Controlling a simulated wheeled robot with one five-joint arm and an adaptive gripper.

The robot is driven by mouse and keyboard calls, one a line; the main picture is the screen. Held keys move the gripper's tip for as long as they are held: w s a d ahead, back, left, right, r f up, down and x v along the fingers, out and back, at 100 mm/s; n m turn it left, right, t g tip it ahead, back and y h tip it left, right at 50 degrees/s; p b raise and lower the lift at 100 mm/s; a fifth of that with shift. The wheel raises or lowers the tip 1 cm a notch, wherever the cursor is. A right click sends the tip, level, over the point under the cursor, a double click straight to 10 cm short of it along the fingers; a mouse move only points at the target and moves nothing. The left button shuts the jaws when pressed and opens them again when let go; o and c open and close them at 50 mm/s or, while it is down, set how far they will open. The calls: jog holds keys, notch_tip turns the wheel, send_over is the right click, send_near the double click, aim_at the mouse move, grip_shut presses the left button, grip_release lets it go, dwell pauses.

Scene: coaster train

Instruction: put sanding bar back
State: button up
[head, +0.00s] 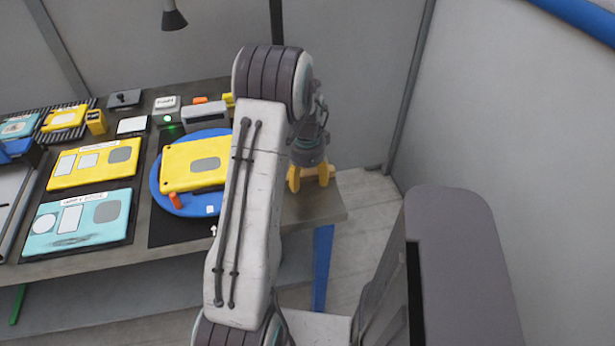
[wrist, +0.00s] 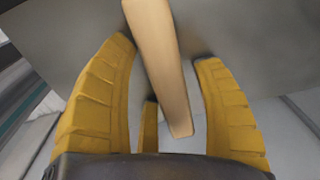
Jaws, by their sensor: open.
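A pale tan bar (wrist: 158,62), which looks like the sanding bar, is in the wrist view, running from the top edge down between my two yellow fingers. My gripper (wrist: 166,50) is open around it, with a visible gap on both sides of the bar. The bar's far end is cut off by the picture. In the head view my gripper (head: 311,178) is low over the right end of the workbench (head: 322,206), pointing down. I cannot make out the bar there.
A blue round turntable (head: 170,203) bearing a yellow panel (head: 196,163) lies left of my arm. A yellow panel (head: 125,150) and a light blue panel (head: 100,232) lie further left. Small devices line the back. The floor right of the bench is clear up to a grey cabinet-like shape (head: 460,260).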

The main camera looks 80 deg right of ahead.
aim_at(306, 176)
notch_tip(306, 176, up, 12)
jog(key=shift+a, duration=0.25)
dwell(0.5)
jog(key=shift+w+r, duration=0.1)
jog(key=shift+r, duration=0.05)
jog(key=w+a+r+n+t+h, duration=0.1)
jog(key=w+a+r+n, duration=0.3)
jog(key=w+a+n, duration=0.5)
jog(key=w+a+r+n, duration=0.5)
jog(key=w+a, duration=0.5)
jog(key=w, duration=0.5)
jog(key=s+a+f+n+t, duration=0.1)
jog(key=a+n, duration=0.7)
jog(key=a, duration=0.4)
jog(key=s+a+n+t+y, duration=0.1)
jog(key=s+a+n+t, duration=0.1)
jog(key=a+n, duration=0.7)
jog(key=a, duration=0.4)
jog(key=shift+s+a+f+n, duration=0.15)
jog(key=shift+s+f+n, duration=0.15)
jog(key=shift+f, duration=0.1)
